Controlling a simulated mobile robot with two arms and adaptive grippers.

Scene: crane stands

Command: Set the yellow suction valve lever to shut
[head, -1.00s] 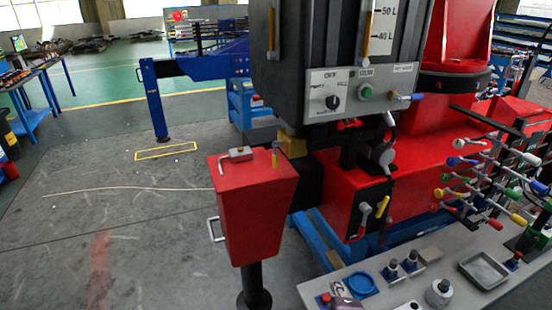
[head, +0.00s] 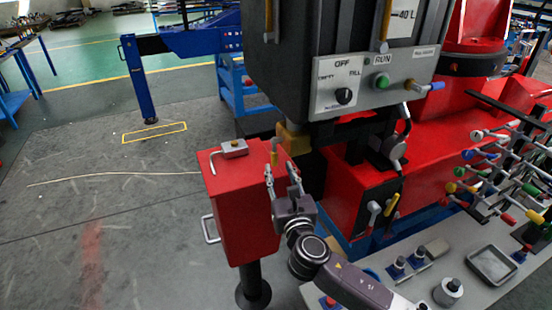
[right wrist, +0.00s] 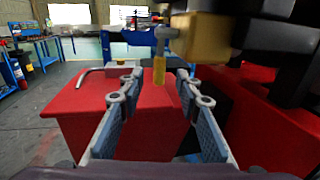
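The yellow suction valve lever (head: 274,158) hangs pointing down from a brass-yellow valve block (head: 295,140), just behind the top of a red box-shaped tank (head: 243,205). In the right wrist view its yellow grip (right wrist: 159,70) hangs below a grey pivot, beside the block (right wrist: 200,38). My right gripper (head: 281,172) is open, its fingers pointing at the lever from the near side. In the right wrist view the grip appears between the open fingertips (right wrist: 157,84), with no visible contact. My left gripper is not in view.
The dark tank with its switch panel (head: 368,82) stands above and right of the lever. Another yellow lever (head: 392,205) is on the red machine body. A bent grey handle (right wrist: 98,70) lies on the red tank. Many coloured levers (head: 500,175) stand at right.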

